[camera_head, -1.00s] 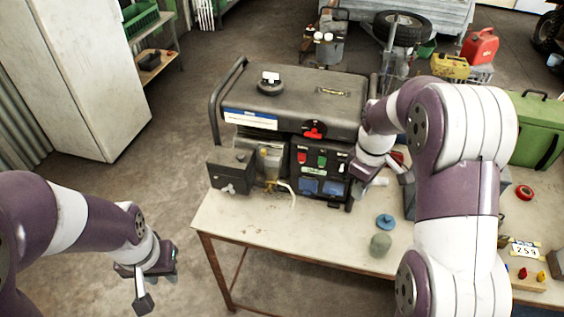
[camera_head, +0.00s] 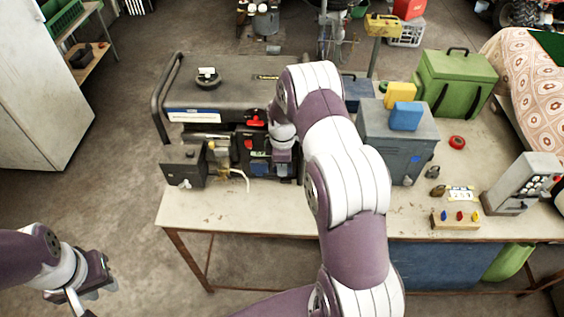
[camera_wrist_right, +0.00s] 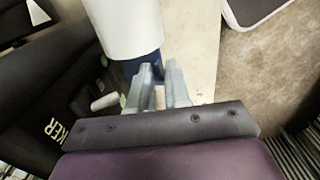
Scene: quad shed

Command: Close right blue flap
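The dark generator (camera_head: 225,95) stands on the table, its control panel facing me. One blue flap (camera_head: 259,168) shows low on the panel. The right blue flap is mostly hidden behind my right gripper (camera_head: 285,165), so I cannot tell its angle. My right gripper is at the panel's lower right part, close to it; contact is unclear. In the right wrist view its grey fingers (camera_wrist_right: 160,88) are close together beside a white cylinder (camera_wrist_right: 125,22), with a dark blue patch (camera_wrist_right: 124,70) behind them. My left gripper (camera_head: 88,292) is open and empty, low at the left, away from the table.
A grey box (camera_head: 385,140) with a yellow and a blue container on top stands right of my right arm. A green case (camera_head: 455,82), a red ring (camera_head: 457,142) and a grey switch device (camera_head: 522,183) are further right. The table (camera_head: 240,215) is clear in front of the generator.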

